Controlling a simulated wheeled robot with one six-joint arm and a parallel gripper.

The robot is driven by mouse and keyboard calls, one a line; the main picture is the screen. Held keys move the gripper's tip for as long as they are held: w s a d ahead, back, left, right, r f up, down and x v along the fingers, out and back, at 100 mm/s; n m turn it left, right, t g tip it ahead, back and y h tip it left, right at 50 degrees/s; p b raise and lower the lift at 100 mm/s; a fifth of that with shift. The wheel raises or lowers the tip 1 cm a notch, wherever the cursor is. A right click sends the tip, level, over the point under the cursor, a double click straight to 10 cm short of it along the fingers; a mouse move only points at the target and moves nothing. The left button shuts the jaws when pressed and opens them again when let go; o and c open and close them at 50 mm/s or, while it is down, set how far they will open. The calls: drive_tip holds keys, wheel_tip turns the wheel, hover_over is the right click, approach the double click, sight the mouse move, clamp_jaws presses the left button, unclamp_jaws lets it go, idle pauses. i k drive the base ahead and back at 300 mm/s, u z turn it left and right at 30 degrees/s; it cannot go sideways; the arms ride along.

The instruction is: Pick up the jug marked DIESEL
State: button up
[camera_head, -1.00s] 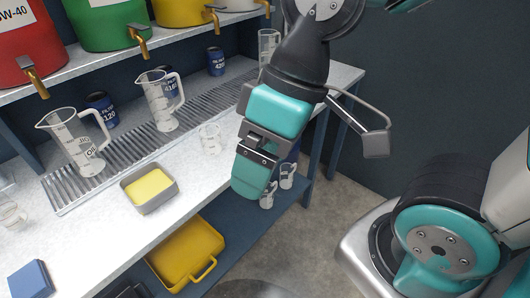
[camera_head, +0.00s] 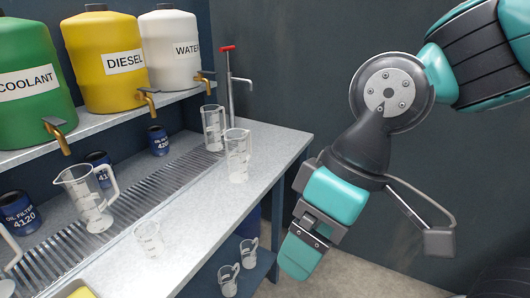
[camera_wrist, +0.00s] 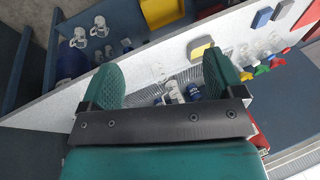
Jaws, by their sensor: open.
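Several clear jugs with handles and dark print stand in the head view. One jug (camera_head: 86,200) stands on the grate, and a taller pair, a back jug (camera_head: 213,128) and a front jug (camera_head: 237,157), stands at the bench's right end. Two smaller jugs, one (camera_head: 228,281) and another (camera_head: 248,253), are on the lower shelf. I cannot read DIESEL on any jug; a yellow tank (camera_head: 103,75) carries that word. My gripper (camera_head: 293,268) is right of the bench, apart from every jug. In the wrist view my gripper (camera_wrist: 163,68) is open and empty.
A green COOLANT tank (camera_head: 32,105) and a white WATER tank (camera_head: 172,60) flank the yellow one, with brass taps over the grate (camera_head: 130,200). Blue oil filters (camera_head: 158,140) stand behind. A clear beaker (camera_head: 148,238) stands in front.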

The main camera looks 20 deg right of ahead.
sight(237, 141)
drive_tip(key=u, duration=0.1)
drive_tip(key=k, duration=0.45)
drive_tip(key=z, duration=0.55)
drive_tip(key=i, duration=0.85)
drive_tip(key=u, duration=0.55)
drive_tip(key=i, duration=0.8)
drive_tip(key=u, duration=0.6)
